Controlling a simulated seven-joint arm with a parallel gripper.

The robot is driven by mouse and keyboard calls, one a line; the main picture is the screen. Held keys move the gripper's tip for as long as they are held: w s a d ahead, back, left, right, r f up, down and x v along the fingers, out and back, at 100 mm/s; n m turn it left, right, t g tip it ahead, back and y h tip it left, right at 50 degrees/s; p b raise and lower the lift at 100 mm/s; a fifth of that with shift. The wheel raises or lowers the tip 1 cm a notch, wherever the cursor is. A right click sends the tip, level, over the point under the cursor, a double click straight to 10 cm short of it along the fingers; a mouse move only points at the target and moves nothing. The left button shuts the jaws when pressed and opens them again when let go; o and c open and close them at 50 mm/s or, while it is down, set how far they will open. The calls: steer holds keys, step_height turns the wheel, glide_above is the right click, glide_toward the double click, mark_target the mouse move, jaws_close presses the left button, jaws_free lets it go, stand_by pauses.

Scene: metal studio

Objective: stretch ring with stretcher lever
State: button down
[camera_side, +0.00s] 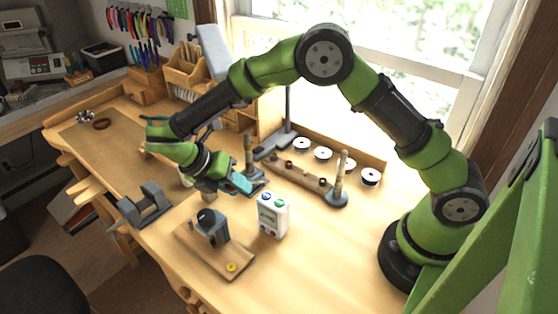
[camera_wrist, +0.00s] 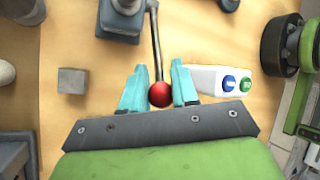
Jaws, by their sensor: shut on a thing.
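The ring stretcher is a grey post on a dark base (camera_side: 249,160), behind my gripper in the side view. In the wrist view its grey body (camera_wrist: 120,20) is at the top, partly cut off by the frame edge. Its thin metal lever (camera_wrist: 155,45) runs down from there to a red ball knob (camera_wrist: 159,95). My gripper (camera_wrist: 158,88) has its teal fingers closed on the two sides of the knob. I cannot make out a ring on the stretcher.
A white box with coloured buttons (camera_side: 272,215) stands close to the right of my gripper. A small grey cube (camera_wrist: 72,82) lies to the left. A grey vise (camera_side: 147,205) and a wooden board with a grey device (camera_side: 212,228) are nearer the front. A mandrel (camera_side: 340,180) stands at right.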

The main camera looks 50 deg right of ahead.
steer(key=shift+a+f+h, duration=0.3)
steer(key=shift+f+h, duration=0.1)
steer(key=shift+f, duration=0.15)
steer(key=shift+a+f, duration=0.2)
steer(key=shift+f, duration=0.3)
steer(key=shift+w, duration=0.1)
steer(key=c, duration=1.4)
jaws_free()
steer(key=shift+d, duration=0.1)
steer(key=o, duration=0.4)
steer(key=v, duration=1.2)
